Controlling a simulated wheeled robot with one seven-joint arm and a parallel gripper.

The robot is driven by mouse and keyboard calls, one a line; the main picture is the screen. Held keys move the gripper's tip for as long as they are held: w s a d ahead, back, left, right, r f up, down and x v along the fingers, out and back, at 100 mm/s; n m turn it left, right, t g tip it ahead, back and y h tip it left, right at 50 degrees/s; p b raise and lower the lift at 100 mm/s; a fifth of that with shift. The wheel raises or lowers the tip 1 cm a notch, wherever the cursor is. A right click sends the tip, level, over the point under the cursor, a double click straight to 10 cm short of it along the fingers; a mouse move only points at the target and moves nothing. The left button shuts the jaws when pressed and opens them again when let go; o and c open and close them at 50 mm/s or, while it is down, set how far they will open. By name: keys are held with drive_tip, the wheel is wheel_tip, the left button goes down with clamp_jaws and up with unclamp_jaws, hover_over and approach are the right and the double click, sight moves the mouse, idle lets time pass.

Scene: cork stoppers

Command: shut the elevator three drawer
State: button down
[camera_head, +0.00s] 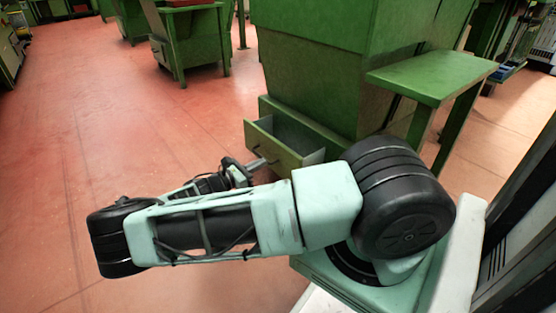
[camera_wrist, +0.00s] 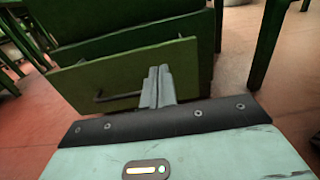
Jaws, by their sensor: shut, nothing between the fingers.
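The green drawer (camera_head: 275,146) is pulled out at the bottom of the large green machine (camera_head: 320,60), and its open inside shows in the head view. In the wrist view the drawer's front panel (camera_wrist: 130,68) fills the upper middle, with a dark bar handle (camera_wrist: 112,97) left of the fingers. My gripper (camera_head: 263,163) is low, at the front of the drawer. Its two fingers are shut together and empty, and in the wrist view (camera_wrist: 159,72) they point at the panel to the right of the handle. I cannot tell whether the fingertips touch the panel.
A green side table (camera_head: 435,75) stands right of the machine, with legs close to my arm. Other green machines (camera_head: 190,40) stand at the back left. The reddish floor (camera_head: 110,110) to the left of the drawer is clear.

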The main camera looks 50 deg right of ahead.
sight(286, 151)
drive_tip(key=b+x, duration=0.1)
drive_tip(key=x, duration=0.2)
drive_tip(key=b+x, duration=0.2)
drive_tip(key=x, duration=0.2)
drive_tip(key=shift+s+d+f+b, duration=0.15)
drive_tip(key=shift+d+f+b, duration=0.05)
drive_tip(key=shift+d+b, duration=0.1)
drive_tip(key=shift+s+d+r, duration=0.1)
drive_tip(key=shift+d+r, duration=0.05)
drive_tip(key=shift+d, duration=0.35)
drive_tip(key=shift+d+r, duration=0.1)
drive_tip(key=shift+d, duration=0.05)
drive_tip(key=p+x, duration=0.5)
drive_tip(key=x, duration=0.7)
drive_tip(key=shift+s+d, duration=0.2)
drive_tip(key=shift+d, duration=0.2)
